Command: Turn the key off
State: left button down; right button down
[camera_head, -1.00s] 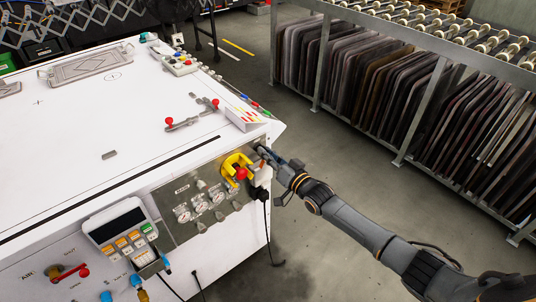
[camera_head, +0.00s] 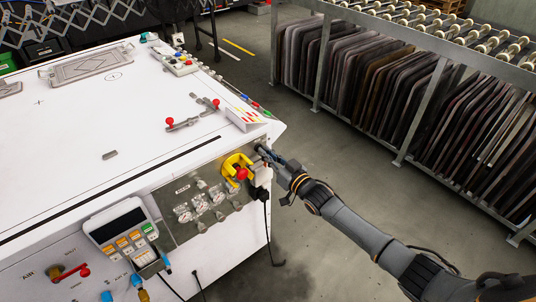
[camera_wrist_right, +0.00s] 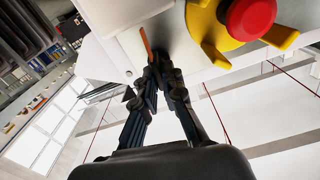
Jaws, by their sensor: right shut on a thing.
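My right gripper (camera_head: 262,152) is at the right end of the machine's front control panel (camera_head: 205,212), beside a red button in a yellow guard (camera_head: 238,170). In the right wrist view, the gripper (camera_wrist_right: 161,66) has its fingertips together against the panel, left of the red button (camera_wrist_right: 249,16). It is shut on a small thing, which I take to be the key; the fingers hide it. A thin orange piece (camera_wrist_right: 147,42) sticks out just above the fingertips. My left gripper is out of view.
A dark cable (camera_head: 268,232) hangs below the gripper. A roller rack with dark boards (camera_head: 345,80) stands at the right, with clear floor between.

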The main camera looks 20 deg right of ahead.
jog(key=shift+n, duration=0.6)
jog(key=c, duration=1.5)
grip_release()
jog(key=shift+o, duration=0.2)
jog(key=shift+s, duration=0.1)
jog(key=v, duration=1.1)
jog(key=shift+s+d, duration=0.15)
jog(key=shift+s, duration=0.25)
